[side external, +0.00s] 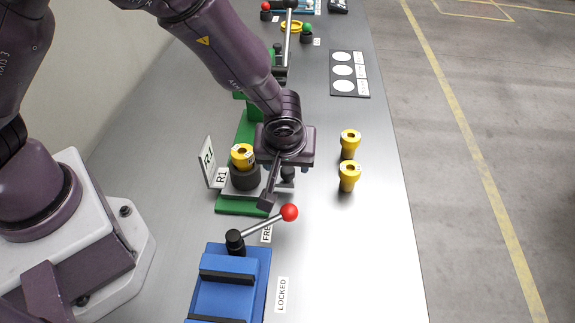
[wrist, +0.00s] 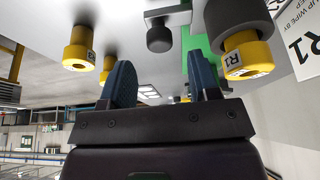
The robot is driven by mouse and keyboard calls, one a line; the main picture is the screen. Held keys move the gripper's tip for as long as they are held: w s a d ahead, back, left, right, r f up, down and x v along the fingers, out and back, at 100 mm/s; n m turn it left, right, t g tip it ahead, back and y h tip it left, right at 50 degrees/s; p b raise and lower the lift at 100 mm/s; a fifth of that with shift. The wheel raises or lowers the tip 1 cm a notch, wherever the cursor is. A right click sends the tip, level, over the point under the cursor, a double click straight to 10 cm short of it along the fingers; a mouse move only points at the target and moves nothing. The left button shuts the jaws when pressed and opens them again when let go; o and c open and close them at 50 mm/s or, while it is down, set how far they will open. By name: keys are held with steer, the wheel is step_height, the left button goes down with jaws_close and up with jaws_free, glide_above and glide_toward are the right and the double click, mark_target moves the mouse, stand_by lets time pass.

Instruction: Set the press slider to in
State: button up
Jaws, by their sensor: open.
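A black knob (side external: 288,174), which looks like the press slider's handle, stands on a grey plate at the green R1 station (side external: 228,207). In the wrist view the knob (wrist: 160,38) shows ahead of my fingers, roughly between them in the picture. My gripper (wrist: 162,80) is open and empty. In the side view it hangs just above the R1 station, and one finger shows beside the knob; the other is hidden. The knob is apart from the fingers in the wrist view. No in or out mark is readable.
A yellow part (side external: 242,155) sits in a black holder beside the R1 sign (side external: 208,160). Two yellow parts (side external: 350,143) stand to the right. A blue fixture (side external: 228,287) with a red-ball lever (side external: 289,212) is in front. The right table side is mostly clear.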

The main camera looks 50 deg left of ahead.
mark_target(288, 169)
steer(key=shift+x, duration=2)
